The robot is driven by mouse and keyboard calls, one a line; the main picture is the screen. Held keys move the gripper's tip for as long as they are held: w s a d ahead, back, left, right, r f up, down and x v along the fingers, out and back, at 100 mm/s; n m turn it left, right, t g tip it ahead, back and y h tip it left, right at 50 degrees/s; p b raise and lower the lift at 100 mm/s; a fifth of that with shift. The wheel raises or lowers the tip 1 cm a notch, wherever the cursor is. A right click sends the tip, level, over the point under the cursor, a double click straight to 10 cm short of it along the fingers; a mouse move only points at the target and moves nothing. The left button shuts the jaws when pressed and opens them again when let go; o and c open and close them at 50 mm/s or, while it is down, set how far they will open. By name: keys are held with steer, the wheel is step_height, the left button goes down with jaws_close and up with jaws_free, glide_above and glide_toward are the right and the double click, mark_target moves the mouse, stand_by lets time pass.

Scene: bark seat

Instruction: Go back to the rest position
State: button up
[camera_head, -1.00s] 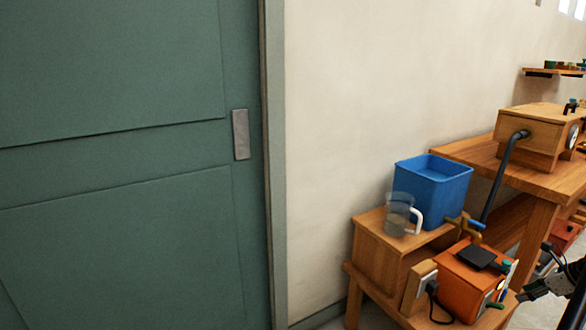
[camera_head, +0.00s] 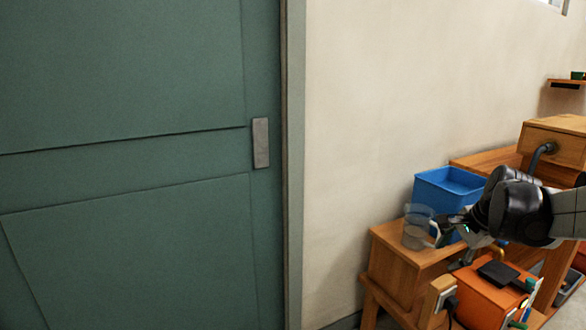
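My gripper (camera_head: 456,240) is at the right of the head view, with my black and grey arm coming in from the right edge. It is in front of the blue tub (camera_head: 426,195). Its fingertips are close to the handle side of a clear jug (camera_head: 417,230). I cannot tell whether they touch the handle or only overlap it in the picture. The fingers are small and dark, so their opening is unclear. The jug stands upright on a wooden box (camera_head: 388,262), and its handle is partly hidden.
An orange box (camera_head: 482,300) with a black pad on top stands below my gripper. A wooden bench (camera_head: 485,160) with a wooden case (camera_head: 556,140) is behind my arm. A green door (camera_head: 130,200) fills the left, and the wall between is bare.

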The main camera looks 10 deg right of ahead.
steer(key=s+a+n+t, duration=0.1)
steer(key=s+a+n, duration=0.75)
steer(key=a, duration=0.45)
steer(key=s+a+n+t, duration=0.1)
steer(key=s+a+n, duration=0.8)
steer(key=a, duration=0.4)
step_height(320, 180, up, 14)
steer(key=p, duration=1.3)
steer(key=shift+s+h, duration=0.3)
steer(key=shift+d+f+m, duration=0.1)
steer(key=shift+m, duration=0.15)
